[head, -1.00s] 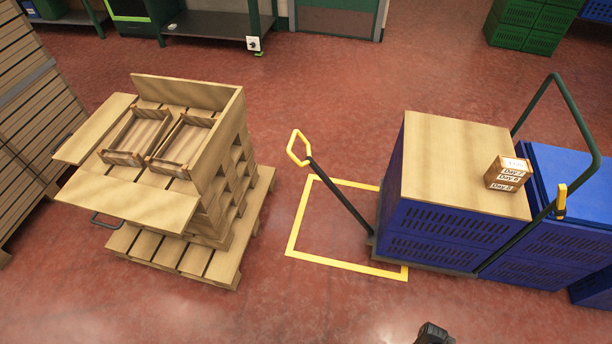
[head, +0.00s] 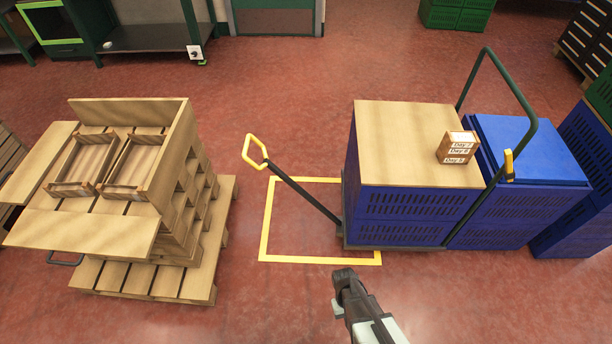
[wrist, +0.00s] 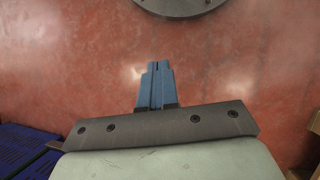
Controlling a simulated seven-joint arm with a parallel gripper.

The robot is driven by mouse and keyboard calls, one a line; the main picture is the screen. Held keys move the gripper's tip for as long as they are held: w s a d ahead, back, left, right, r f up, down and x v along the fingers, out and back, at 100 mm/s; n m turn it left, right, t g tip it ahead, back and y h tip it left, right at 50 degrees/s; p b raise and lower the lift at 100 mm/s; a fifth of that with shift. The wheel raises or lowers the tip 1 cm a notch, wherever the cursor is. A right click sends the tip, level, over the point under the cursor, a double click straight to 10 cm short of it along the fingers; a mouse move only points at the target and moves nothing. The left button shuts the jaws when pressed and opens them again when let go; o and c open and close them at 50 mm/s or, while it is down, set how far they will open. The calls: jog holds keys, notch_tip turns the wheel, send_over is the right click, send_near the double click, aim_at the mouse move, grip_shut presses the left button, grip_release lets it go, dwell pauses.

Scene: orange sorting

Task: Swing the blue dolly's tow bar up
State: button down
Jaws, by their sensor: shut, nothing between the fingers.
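The blue dolly (head: 400,232) stands right of centre in the head view, loaded with blue crates under a wooden top. Its tow bar (head: 302,194) is a dark rod that slants up and leftward from the dolly's low left end. A yellow loop handle (head: 255,152) tops the bar, above the floor. A dark end of my arm (head: 350,290) shows at the bottom of the head view, in front of the dolly and apart from the bar. In the wrist view my gripper (wrist: 157,68) has its blue fingers shut together and empty over red floor. The tow bar is not in the wrist view.
A yellow floor outline (head: 264,225) surrounds clear floor beneath the tow bar. A wooden pallet stack (head: 200,285) with trays stands at left. A small wooden day-block box (head: 458,147) sits on the dolly's load. A dark green hoop rail (head: 527,100) rises at right.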

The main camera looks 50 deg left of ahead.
jog(key=s+a+f+n+t, duration=0.1)
jog(key=a+f+n+t, duration=0.2)
jog(key=a, duration=0.9)
jog(key=s+a+n+t+y, duration=0.1)
jog(key=a+n+t, duration=0.25)
jog(key=a, duration=0.75)
jog(key=s+a+f+n+t, duration=0.1)
jog(key=a+f+n+t, duration=0.3)
jog(key=a, duration=0.8)
jog(key=w+a+r+n+t+y, duration=0.15)
jog(key=a+r+t, duration=0.35)
jog(key=a, duration=0.6)
jog(key=w+a+r+n+t+y, duration=0.1)
jog(key=w+a+r+t+y, duration=0.3)
jog(key=a, duration=0.6)
notch_tip(320, 180, up, 7)
jog(key=s+a+t, duration=0.2)
jog(key=t, duration=0.3)
jog(key=shift+s+a+y, duration=0.15)
jog(key=shift+s+y, duration=0.2)
jog(key=shift+s, duration=0.05)
